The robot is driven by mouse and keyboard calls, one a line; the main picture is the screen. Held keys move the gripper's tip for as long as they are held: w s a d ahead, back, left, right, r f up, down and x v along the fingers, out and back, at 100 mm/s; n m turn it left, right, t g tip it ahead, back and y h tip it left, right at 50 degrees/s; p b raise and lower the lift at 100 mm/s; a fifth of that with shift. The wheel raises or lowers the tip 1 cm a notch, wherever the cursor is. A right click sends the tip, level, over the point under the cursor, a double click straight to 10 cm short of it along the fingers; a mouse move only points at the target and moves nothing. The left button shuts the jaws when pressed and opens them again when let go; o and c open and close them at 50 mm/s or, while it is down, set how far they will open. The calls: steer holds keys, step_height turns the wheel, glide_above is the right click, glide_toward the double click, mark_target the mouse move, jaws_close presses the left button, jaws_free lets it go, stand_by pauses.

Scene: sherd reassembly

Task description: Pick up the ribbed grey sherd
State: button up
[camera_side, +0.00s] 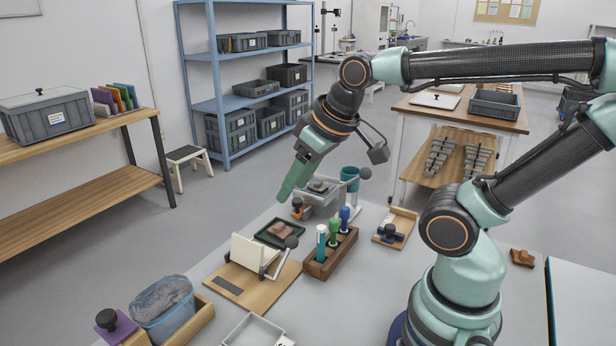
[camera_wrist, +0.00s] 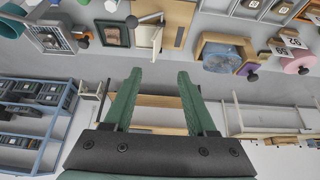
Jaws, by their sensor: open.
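My gripper (camera_side: 283,196) hangs above the far edge of the work table, its green fingers pointing down and left in the side view. In the wrist view my gripper (camera_wrist: 159,78) shows two fingers spread apart with nothing between them. I cannot pick out the ribbed grey sherd with certainty. Small grey-brown pieces (camera_side: 318,186) lie in a grey bin (camera_side: 322,204) below and right of the fingers. The bin also shows at the upper left of the wrist view (camera_wrist: 37,28), its contents too small to tell.
A dark-framed tray (camera_side: 263,236), a wooden board with a white upright panel (camera_side: 250,253) and a wooden rack (camera_side: 319,268) of coloured-handled tools stand nearby. A brown piece (camera_side: 522,257) lies right of my arm.

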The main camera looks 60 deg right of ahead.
steer(key=o, duration=0.3)
steer(key=w+d+r+n+g, duration=0.1)
steer(key=w+d+r+n, duration=0.25)
steer(key=w+d, duration=0.2)
steer(key=n+g, duration=0.5)
steer(key=n, duration=1)
glide_above(319, 183)
step_height(319, 183, down, 11)
steer(key=shift+m, duration=0.25)
step_height(319, 183, down, 12)
steer(key=shift+r, duration=0.25)
